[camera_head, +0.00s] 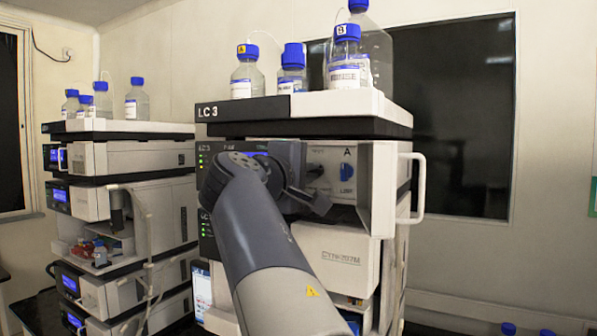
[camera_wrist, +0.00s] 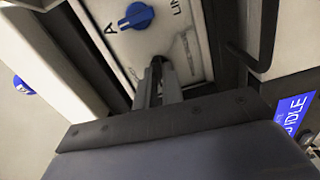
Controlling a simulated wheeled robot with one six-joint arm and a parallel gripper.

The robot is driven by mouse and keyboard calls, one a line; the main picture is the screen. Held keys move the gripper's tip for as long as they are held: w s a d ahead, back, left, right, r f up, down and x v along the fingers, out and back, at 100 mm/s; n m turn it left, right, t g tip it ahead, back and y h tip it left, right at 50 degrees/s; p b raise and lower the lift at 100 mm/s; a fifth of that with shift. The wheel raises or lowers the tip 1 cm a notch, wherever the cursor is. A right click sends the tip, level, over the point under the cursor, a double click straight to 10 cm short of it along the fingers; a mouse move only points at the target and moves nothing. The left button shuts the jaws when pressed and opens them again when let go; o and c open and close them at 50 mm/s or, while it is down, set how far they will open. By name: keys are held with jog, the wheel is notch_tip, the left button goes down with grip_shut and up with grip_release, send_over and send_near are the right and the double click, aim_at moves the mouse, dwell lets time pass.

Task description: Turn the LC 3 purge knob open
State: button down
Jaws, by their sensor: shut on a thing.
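The LC 3 stack (camera_head: 243,108) stands in the middle of the head view, with its pump module's front open and a pale panel showing. My gripper (camera_head: 316,184) reaches into that opening. Its two narrow fingers (camera_wrist: 157,80) are shut on a small dark knob (camera_wrist: 157,62) on the panel, mostly hidden between the fingertips. In the head view the dark knob (camera_head: 314,171) shows just at the gripper. A larger blue knob (camera_head: 347,171), marked A, sits to its right, apart from the fingers; it also shows in the wrist view (camera_wrist: 136,16).
The open front cover (camera_head: 384,190) with its pale handle (camera_head: 419,188) stands out right of the gripper. Bottles with blue caps (camera_head: 292,72) stand on top of the stack. A second instrument stack (camera_head: 130,165) stands at left. A blue IDLE display (camera_wrist: 291,115) is close to the wrist.

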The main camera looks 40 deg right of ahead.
jog(key=c, duration=1.5)
grip_release()
jog(key=shift+c, duration=0.2)
jog(key=b+v, duration=0.3)
jog(key=v, duration=0.7)
jog(key=shift+s+a, duration=0.15)
jog(key=shift+a, duration=0.2)
jog(key=shift+p+x, duration=1.5)
jog(key=shift+x, duration=3.95)
jog(key=shift+a, duration=0.1)
